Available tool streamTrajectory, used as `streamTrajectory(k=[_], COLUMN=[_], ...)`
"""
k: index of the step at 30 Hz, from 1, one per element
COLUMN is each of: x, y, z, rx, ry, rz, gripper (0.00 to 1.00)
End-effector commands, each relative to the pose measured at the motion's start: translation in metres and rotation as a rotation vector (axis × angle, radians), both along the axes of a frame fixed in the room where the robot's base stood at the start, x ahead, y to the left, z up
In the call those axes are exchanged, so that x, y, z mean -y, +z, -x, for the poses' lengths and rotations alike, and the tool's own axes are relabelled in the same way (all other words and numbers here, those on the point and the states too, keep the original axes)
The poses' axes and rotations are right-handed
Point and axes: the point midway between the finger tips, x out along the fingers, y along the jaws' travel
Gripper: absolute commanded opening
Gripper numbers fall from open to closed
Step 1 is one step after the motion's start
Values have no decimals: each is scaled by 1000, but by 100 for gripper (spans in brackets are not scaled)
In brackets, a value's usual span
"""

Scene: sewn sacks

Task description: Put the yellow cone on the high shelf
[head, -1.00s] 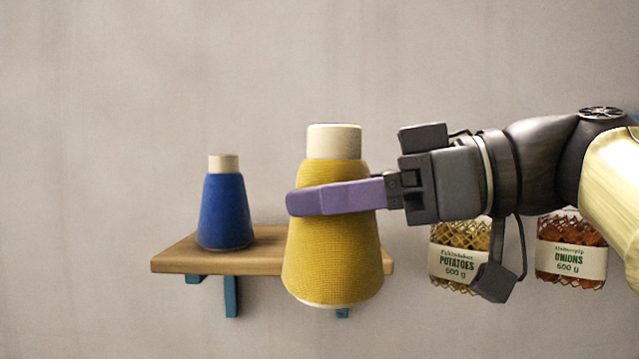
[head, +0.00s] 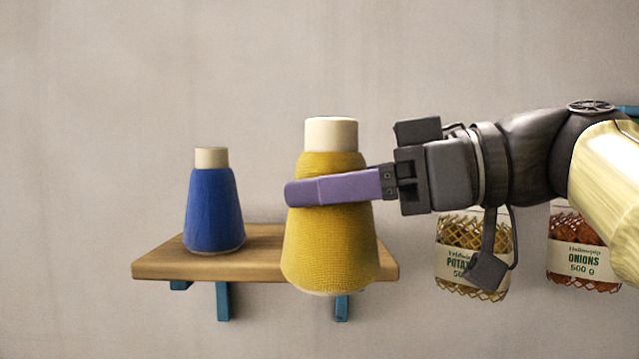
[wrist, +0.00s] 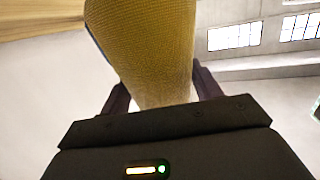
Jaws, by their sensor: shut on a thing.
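The yellow cone (head: 331,245), with a cream top, is upright in my gripper (head: 300,192). My gripper is shut on its upper part, with a purple finger across the near side. The cone also fills the upper middle of the wrist view (wrist: 150,50), between the two dark fingers. The wooden shelf (head: 165,262) on blue brackets is on the wall. The cone is in front of the shelf's right part in the head view and its base overlaps the front edge. I cannot tell whether it touches the shelf.
A blue cone (head: 214,210) with a cream top stands on the shelf's left part. A net sack of potatoes (head: 455,257) and a sack of onions (head: 583,255) hang at the right, below my arm. The shelf is bare between the two cones.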

Motion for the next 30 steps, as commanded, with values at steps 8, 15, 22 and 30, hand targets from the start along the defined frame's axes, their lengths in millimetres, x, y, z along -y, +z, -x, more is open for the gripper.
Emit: streamTrajectory(k=[8,15,22,30], x=[0,1,1,2], y=[0,-1,-1,-2], z=[-17,-33,-48,-65], rx=[0,1,1,2], ry=[2,2,2,2], rz=[0,0,0,0], gripper=[36,36,36,36])
